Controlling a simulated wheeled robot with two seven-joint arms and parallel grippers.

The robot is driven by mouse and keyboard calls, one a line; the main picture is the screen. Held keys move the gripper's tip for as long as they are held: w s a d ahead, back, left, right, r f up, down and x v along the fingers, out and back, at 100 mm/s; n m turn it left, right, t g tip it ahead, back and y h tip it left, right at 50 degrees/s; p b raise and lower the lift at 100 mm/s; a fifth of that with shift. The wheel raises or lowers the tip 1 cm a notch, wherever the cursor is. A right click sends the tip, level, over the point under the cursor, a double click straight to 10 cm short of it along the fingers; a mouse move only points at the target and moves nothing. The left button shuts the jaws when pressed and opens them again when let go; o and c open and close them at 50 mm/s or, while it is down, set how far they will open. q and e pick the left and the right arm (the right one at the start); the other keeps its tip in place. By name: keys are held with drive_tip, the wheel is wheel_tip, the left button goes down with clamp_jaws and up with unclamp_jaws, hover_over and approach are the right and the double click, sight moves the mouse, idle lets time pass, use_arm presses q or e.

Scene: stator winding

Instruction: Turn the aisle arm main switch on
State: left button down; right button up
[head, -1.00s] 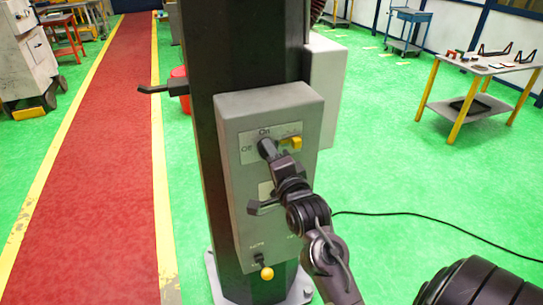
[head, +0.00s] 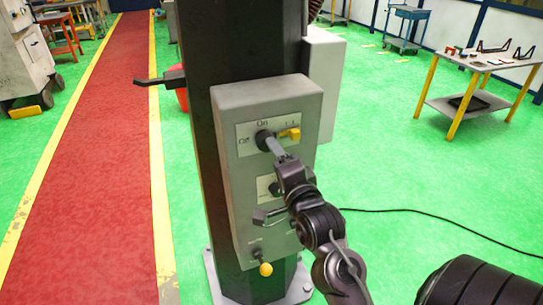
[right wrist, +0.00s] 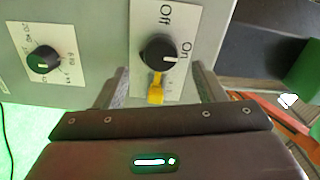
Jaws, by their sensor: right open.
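The main switch (head: 265,140) is a black rotary knob on a labelled plate, with "On" above it and "Off" to its left in the head view. In the right wrist view, the knob (right wrist: 158,52) has a pale mark that points toward "On". A yellow piece (right wrist: 156,88) sits beside it. My right gripper (head: 270,182) is open in front of the grey control box (head: 285,95). Its fingers (right wrist: 160,78) appear on either side of the knob in the wrist view, apart from it and holding nothing. My left gripper is not in view.
A second black knob (right wrist: 42,60) is on the same panel. The box is on a dark column (head: 200,130). A table (head: 490,66) stands at right and a black cable (head: 430,215) lies on the green floor.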

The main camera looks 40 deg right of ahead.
drive_tip(key=v, duration=0.3)
drive_tip(key=shift+s+p, duration=0.1)
drive_tip(key=shift+p, duration=0.3)
